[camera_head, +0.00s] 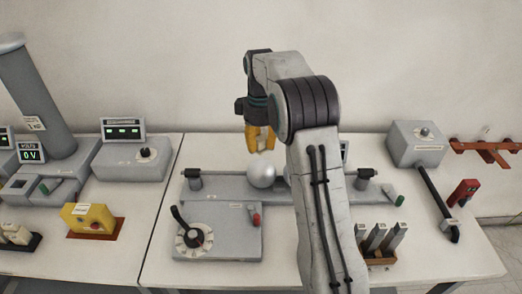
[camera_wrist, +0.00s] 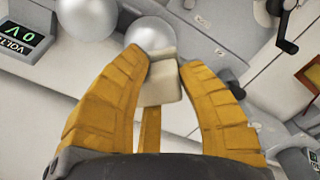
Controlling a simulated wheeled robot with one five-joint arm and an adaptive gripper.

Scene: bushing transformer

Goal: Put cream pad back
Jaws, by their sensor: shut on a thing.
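My gripper (camera_head: 259,139) hangs above the grey bench apparatus, with its yellow fingers pointing down. In the wrist view my gripper (camera_wrist: 164,76) is shut on a small cream pad (camera_wrist: 159,92), a pale block held between the fingertips. In the head view the pad is too small and too covered by the fingers to make out clearly. A silver sphere (camera_head: 262,174) is just below the fingertips; in the wrist view a silver sphere (camera_wrist: 149,32) shows right behind the pad. I cannot tell whether they touch. The pad's own resting place cannot be made out.
A second sphere (camera_wrist: 86,16) lies beside the first. A dial box (camera_head: 218,232) stands in front, and a rack of grey pieces (camera_head: 381,241) at the right. A grey box with a lever (camera_head: 415,145) is at the far right. Bare table (camera_head: 450,262) lies at the front right.

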